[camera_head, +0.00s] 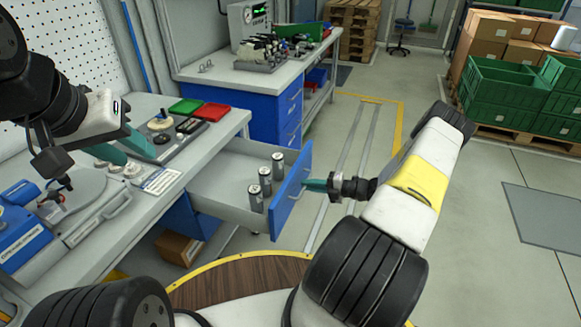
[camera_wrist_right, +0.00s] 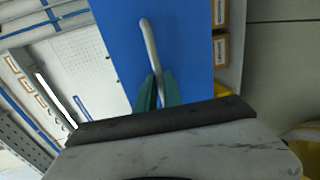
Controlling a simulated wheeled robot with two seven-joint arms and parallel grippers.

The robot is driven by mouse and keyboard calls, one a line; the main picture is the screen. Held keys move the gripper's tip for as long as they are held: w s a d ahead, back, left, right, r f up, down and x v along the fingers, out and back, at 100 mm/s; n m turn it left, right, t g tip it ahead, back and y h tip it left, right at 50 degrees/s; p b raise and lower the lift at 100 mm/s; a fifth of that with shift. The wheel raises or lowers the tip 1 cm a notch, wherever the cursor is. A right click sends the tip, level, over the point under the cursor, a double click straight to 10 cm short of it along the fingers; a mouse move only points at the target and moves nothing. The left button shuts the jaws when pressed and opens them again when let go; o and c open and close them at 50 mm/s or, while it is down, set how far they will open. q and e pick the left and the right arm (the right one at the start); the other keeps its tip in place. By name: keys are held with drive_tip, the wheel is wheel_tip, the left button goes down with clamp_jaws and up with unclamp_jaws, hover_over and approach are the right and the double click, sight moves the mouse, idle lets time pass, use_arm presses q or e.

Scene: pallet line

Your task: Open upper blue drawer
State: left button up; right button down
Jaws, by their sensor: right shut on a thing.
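The upper blue drawer (camera_head: 290,194) is pulled out from under the left workbench, its grey inside showing. Several grey cans (camera_head: 265,181) stand upright in it. My right gripper (camera_head: 306,185) is at the drawer's blue front, its green fingers shut on the pale handle (camera_head: 288,203). In the right wrist view the handle (camera_wrist_right: 149,45) runs down between the fingers (camera_wrist_right: 157,88) against the blue front. My left gripper (camera_head: 112,154) is over the left workbench, away from the drawer; its green fingers look spread apart.
The left workbench (camera_head: 225,125) holds a green tray (camera_head: 186,106), a red tray (camera_head: 211,112) and several cans. A cardboard box (camera_head: 179,247) lies below the drawer. Another bench with blue drawers (camera_head: 290,110) stands behind. Green crates (camera_head: 505,95) are at the right; the floor between is clear.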

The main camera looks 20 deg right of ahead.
drive_tip(key=shift+s+d, duration=0.15)
drive_tip(key=shift+s, duration=0.05)
idle(0.3)
drive_tip(key=c, duration=1.5)
unclamp_jaws()
drive_tip(key=v, duration=0.7)
drive_tip(key=shift+s+d, duration=0.2)
drive_tip(key=shift+d, duration=0.2)
